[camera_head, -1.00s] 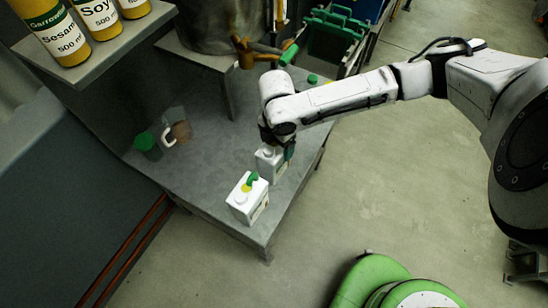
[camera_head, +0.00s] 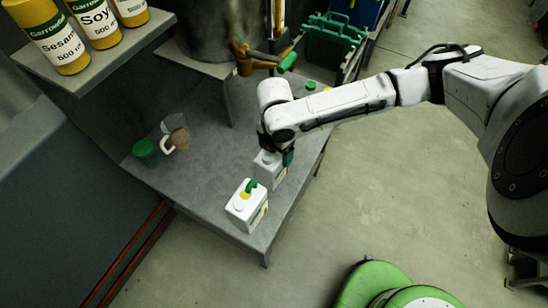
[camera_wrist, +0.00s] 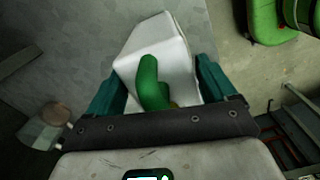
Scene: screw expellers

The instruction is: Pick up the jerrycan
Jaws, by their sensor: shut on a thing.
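Two white jerrycans stand close together on the grey metal table (camera_head: 215,190). The front jerrycan (camera_head: 246,207) has a green handle and a yellow patch on top. The rear jerrycan (camera_head: 268,172) is under my gripper (camera_head: 276,152), which partly covers it. In the wrist view, the teal fingers of my gripper (camera_wrist: 172,95) sit on either side of a white jerrycan (camera_wrist: 185,65) with a green handle between them. My gripper is shut on the rear jerrycan. I cannot tell whether its base touches the table.
A clear jug (camera_head: 176,135) and a green-lidded container (camera_head: 145,152) stand left on the table. Oil bottles (camera_head: 95,22) line a shelf at upper left. A press with a green handle (camera_head: 270,60) and a green crate (camera_head: 330,42) are behind. The floor to the right is open.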

